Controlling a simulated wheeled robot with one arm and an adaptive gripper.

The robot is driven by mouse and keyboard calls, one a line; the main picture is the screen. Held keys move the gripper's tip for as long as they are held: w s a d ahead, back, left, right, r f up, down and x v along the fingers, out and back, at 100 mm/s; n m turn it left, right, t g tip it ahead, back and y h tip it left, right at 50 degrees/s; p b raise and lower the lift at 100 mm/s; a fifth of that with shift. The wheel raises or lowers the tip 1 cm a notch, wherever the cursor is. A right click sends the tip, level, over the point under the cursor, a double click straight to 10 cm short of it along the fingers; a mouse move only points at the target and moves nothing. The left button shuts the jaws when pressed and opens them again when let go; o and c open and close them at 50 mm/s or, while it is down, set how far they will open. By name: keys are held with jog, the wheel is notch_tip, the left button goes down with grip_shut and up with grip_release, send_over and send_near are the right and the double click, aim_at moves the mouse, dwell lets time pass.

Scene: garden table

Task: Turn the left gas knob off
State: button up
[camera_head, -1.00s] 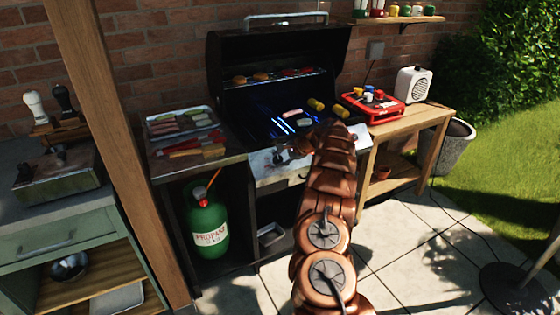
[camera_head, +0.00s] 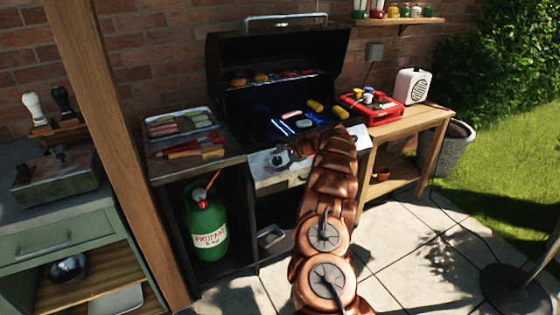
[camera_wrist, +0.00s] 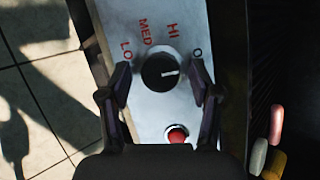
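The left gas knob (camera_wrist: 161,71) is a round black dial on the grill's steel control panel (camera_wrist: 152,112). In the wrist view its white pointer line points to the right, a little below the partly covered "O" label; LO, MED and HI are printed around the rest. My gripper (camera_wrist: 160,76) has one finger on each side of the knob, with a strip of panel showing between each finger and the dial. In the head view the knob (camera_head: 278,161) shows just left of my gripper (camera_head: 292,153). Blue flame lines show inside the grill (camera_head: 283,127).
A red button (camera_wrist: 177,136) sits on the panel close to the knob, between my fingers. A propane tank (camera_head: 207,228) stands below the left counter. A food tray (camera_head: 180,121) and tongs (camera_head: 190,149) lie on that counter. A red caddy (camera_head: 372,107) stands on the right-hand table.

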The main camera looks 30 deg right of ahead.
jog(key=shift+r, duration=0.15)
jog(key=v, duration=1.1)
jog(key=shift+s+r, duration=0.15)
jog(key=shift+s, duration=0.2)
jog(key=shift+d, duration=0.1)
